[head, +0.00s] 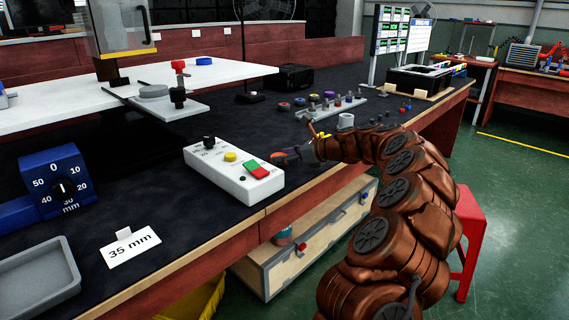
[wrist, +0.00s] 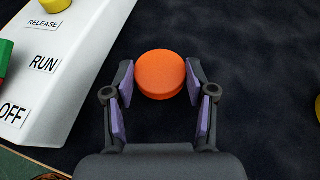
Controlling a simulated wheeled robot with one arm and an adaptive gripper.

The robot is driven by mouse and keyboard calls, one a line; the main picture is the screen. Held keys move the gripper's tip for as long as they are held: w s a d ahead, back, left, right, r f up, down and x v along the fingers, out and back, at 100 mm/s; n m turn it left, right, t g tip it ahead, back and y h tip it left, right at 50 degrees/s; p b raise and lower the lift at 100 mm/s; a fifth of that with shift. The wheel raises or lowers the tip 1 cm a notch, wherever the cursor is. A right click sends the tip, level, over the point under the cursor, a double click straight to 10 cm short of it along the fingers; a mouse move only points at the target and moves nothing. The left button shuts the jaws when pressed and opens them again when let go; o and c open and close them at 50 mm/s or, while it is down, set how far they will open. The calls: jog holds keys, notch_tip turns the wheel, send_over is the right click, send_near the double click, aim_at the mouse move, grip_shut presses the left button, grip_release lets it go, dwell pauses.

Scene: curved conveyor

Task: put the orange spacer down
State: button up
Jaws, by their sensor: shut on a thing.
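The orange spacer (wrist: 160,74) is a round, thick disc between my gripper's fingertips in the wrist view. My gripper (wrist: 160,82) is shut on it, with purple pads at its two sides. In the head view my gripper (head: 291,156) is at the right end of the white control box, above the dark bench top. A little of the spacer (head: 277,155) shows there at the fingertips. I cannot tell whether the spacer touches the bench.
The white control box (head: 225,178), with RUN, OFF and RELEASE labels, stands close to my gripper's left. A pegged rack (head: 335,108) and small coloured parts lie farther back. A blue gauge (head: 62,178), grey tray (head: 35,280) and "35 mm" card (head: 130,250) are at left.

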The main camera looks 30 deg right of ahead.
jog(key=shift+f, duration=0.65)
jog(key=o, duration=1.1)
jog(key=shift+o, duration=0.2)
jog(key=shift+s+d+r, duration=0.15)
jog(key=shift+s+r, duration=0.05)
jog(key=shift+r, duration=0.05)
jog(key=p+v, duration=0.3)
jog(key=v, duration=0.8)
jog(key=shift+s+d, duration=0.1)
jog(key=shift+s, duration=0.1)
jog(key=shift+r, duration=0.15)
